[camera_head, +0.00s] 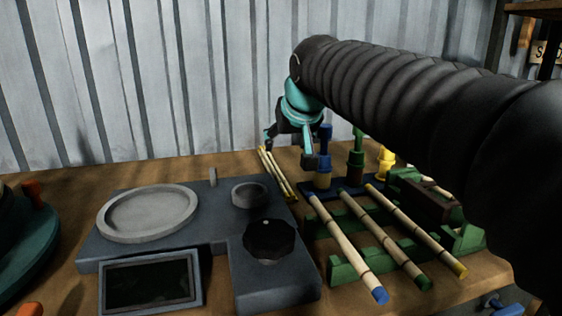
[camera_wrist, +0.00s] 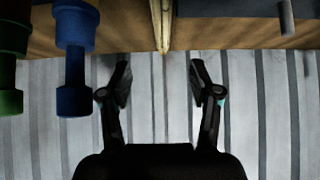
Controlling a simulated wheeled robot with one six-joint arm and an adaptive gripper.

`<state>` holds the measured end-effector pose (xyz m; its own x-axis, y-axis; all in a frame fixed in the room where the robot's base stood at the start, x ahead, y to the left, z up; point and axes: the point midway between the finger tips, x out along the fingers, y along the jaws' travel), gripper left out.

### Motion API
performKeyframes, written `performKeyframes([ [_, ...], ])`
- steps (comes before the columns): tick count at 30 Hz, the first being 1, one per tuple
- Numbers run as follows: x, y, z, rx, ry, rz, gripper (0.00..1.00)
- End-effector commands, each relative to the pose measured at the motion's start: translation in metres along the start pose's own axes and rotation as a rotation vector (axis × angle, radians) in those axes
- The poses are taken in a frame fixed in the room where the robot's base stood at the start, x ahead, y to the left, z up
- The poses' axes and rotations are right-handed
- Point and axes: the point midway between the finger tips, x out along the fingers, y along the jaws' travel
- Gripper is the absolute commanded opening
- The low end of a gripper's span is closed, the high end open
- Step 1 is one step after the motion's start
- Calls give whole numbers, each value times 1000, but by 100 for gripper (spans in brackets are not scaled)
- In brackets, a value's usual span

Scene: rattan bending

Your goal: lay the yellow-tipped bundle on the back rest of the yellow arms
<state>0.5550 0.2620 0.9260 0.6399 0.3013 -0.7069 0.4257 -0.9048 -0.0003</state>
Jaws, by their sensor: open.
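The yellow-tipped bundle (camera_head: 415,228) lies slanted across the green rack at the right in the head view, its yellow tip toward the front. The yellow arms (camera_head: 386,158) stand behind the rack, partly hidden by my arm; their back rest cannot be made out. My gripper (camera_head: 290,150) is open and empty, left of the yellow arms and near the blue posts, apart from the yellow-tipped bundle. In the wrist view its spread fingers (camera_wrist: 160,78) face the end of a pale cane bundle (camera_wrist: 162,22), with nothing between them.
Blue-tipped (camera_head: 347,248) and green-tipped (camera_head: 384,240) bundles lie beside it on the green rack (camera_head: 343,270). Blue (camera_head: 325,150) and green (camera_head: 357,155) posts stand behind. A corrugated wall closes the back.

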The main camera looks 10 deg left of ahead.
Motion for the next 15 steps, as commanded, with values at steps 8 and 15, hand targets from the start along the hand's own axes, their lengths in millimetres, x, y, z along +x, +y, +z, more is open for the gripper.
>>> performKeyframes([
  [8, 41, -6, 1, -7, -5, -6, 63],
  [15, 77, -6, 1, -6, -3, -5, 63],
])
